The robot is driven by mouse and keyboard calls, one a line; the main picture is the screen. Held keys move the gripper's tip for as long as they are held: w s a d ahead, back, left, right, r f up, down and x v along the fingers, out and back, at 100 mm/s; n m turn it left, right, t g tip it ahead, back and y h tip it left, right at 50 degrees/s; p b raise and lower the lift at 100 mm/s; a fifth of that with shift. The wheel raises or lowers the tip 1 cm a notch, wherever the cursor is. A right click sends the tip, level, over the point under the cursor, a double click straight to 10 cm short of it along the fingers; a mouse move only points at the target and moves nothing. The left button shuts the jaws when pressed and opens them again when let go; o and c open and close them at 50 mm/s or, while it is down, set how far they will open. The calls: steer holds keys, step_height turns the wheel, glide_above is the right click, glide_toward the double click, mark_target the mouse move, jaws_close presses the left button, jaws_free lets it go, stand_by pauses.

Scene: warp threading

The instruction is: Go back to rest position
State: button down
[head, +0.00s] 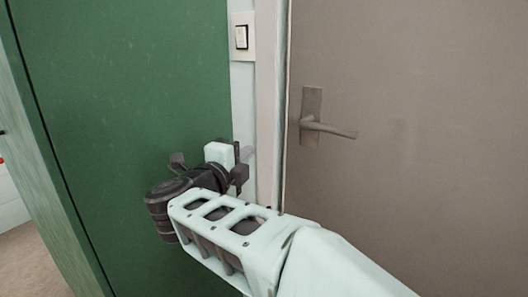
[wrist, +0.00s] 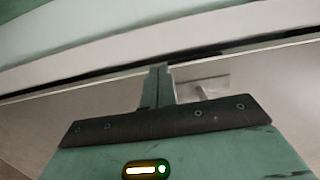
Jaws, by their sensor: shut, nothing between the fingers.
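My gripper (head: 249,154) is in front of the narrow strip of wall between the green panel and the grey-brown door, below the light switch. Its far side is partly hidden by my own wrist. In the wrist view my gripper (wrist: 158,82) shows its two fingers together, with nothing between them. My pale arm reaches in from the lower right, across the lower part of the door.
A grey-brown door (head: 430,130) with a lever handle (head: 325,129) stands at the right. A light switch (head: 241,37) is on the wall above my gripper. A green panel (head: 120,90) fills the left. Floor (head: 30,265) shows at the lower left.

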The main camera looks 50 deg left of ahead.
steer(key=shift+s+a, duration=0.2)
steer(key=shift+s, duration=0.25)
steer(key=shift+s+a, duration=0.2)
steer(key=shift+s, duration=0.25)
step_height(320, 180, up, 10)
steer(key=w+n+g+y, duration=0.2)
steer(key=n+g+y, duration=0.3)
steer(key=n+y, duration=0.3)
steer(key=d+n+g, duration=0.4)
steer(key=d+n, duration=0.1)
steer(key=n, duration=0.2)
steer(key=w+d+f+n+g+h, duration=0.1)
steer(key=d+f+n+g+h, duration=0.3)
steer(key=d, duration=1.2)
steer(key=d+f+n+g+h, duration=0.15)
steer(key=d+f+h, duration=0.35)
steer(key=d+f, duration=0.75)
steer(key=s+d+f+g+h, duration=0.1)
steer(key=s+d+h, duration=0.25)
steer(key=d, duration=1.05)
steer(key=s+d+f+g+h, duration=0.1)
steer(key=s+d+h, duration=0.25)
steer(key=d, duration=1.05)
step_height(320, 180, up, 17)
steer(key=p, duration=1.8)
steer(key=shift+d, duration=0.2)
